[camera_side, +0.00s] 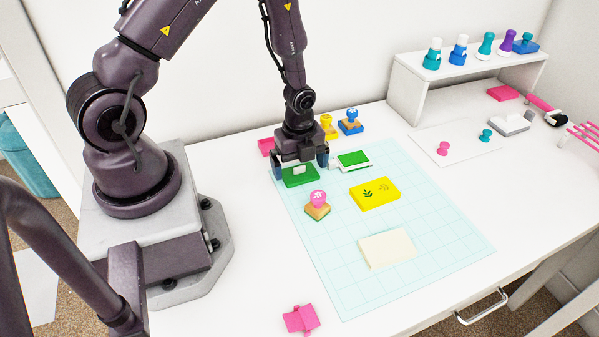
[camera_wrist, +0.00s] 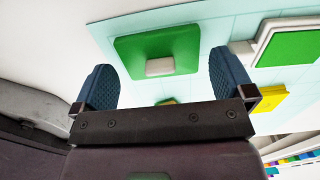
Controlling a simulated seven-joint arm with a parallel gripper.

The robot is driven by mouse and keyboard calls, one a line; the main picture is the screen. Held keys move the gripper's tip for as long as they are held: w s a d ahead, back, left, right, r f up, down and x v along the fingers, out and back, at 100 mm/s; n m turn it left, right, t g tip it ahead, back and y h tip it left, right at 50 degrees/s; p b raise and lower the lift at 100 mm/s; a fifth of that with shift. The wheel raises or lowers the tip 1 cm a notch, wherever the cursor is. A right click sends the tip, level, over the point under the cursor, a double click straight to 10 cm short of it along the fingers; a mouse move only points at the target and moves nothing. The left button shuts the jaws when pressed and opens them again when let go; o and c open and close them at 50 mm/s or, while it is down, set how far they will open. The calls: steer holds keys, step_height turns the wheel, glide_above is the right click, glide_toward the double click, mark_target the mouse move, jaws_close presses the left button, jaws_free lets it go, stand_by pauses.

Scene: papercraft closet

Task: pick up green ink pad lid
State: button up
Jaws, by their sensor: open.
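The green ink pad lid (camera_side: 298,178) lies on the light blue grid mat near its back left corner. It is a flat green piece with a small white handle on top. My gripper (camera_side: 301,167) is open and directly above the lid, with its blue fingers apart on either side. In the wrist view the lid (camera_wrist: 158,50) and its white handle show between and beyond the two fingertips of my gripper (camera_wrist: 163,85), with nothing held. Whether the fingers touch the lid cannot be told. The open green ink pad (camera_side: 354,160) lies right of the lid.
A pink stamp (camera_side: 318,205), a yellow block (camera_side: 375,193) and a cream card (camera_side: 387,249) are on the mat (camera_side: 440,235). Yellow and blue stamps (camera_side: 350,122) stand behind. A white shelf (camera_side: 440,85) with several stampers is at back right. The mat's right side is clear.

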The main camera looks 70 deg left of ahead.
steer(key=shift+f, duration=0.55)
steer(key=c, duration=0.7)
steer(key=shift+r, duration=0.1)
